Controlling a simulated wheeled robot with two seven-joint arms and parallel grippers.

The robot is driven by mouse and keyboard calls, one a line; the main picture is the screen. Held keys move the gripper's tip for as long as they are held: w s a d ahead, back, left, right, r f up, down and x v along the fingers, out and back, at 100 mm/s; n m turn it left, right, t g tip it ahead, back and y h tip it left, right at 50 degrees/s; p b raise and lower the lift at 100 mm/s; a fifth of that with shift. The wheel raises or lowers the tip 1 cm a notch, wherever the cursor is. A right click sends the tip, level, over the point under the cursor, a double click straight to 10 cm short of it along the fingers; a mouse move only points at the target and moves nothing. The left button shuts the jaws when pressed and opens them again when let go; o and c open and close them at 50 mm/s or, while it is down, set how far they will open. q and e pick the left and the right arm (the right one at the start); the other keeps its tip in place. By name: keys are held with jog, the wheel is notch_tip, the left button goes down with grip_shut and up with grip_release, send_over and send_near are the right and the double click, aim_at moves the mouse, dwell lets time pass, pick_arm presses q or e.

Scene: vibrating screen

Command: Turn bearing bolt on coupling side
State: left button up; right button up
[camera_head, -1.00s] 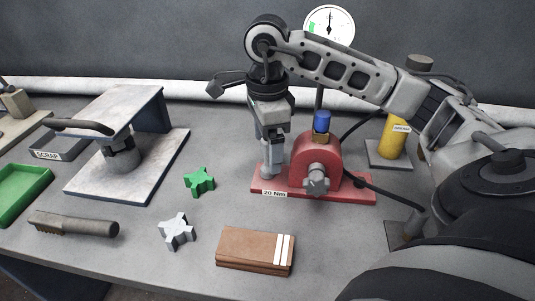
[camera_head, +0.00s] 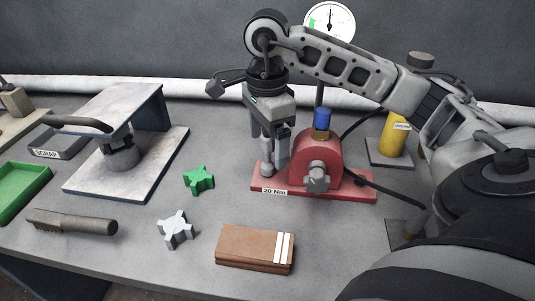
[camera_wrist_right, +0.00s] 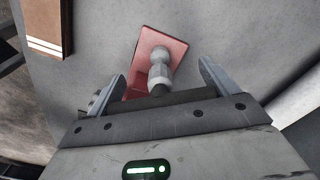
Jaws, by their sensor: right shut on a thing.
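A red bearing housing (camera_head: 318,155) stands on a red base plate (camera_head: 345,192) marked "20 Nm", with a blue cap on top and a grey shaft end facing front. A grey bearing bolt (camera_head: 268,169) stands upright at the left end of the plate. It also shows in the right wrist view (camera_wrist_right: 160,66). My right gripper (camera_head: 269,148) points down at this bolt and is shut on it, a finger on each side; the exact contact is hard to see. My left gripper is not in view.
A green star knob (camera_head: 199,180) and a grey one (camera_head: 176,230) lie left of the plate. A brown block (camera_head: 255,249) lies in front, a brush (camera_head: 72,222) at left. A yellow cylinder (camera_head: 394,138) stands right; a gauge (camera_head: 329,22) is behind.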

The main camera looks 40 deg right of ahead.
jog(key=shift+r+p, duration=1.8)
jog(key=shift+r, duration=0.7)
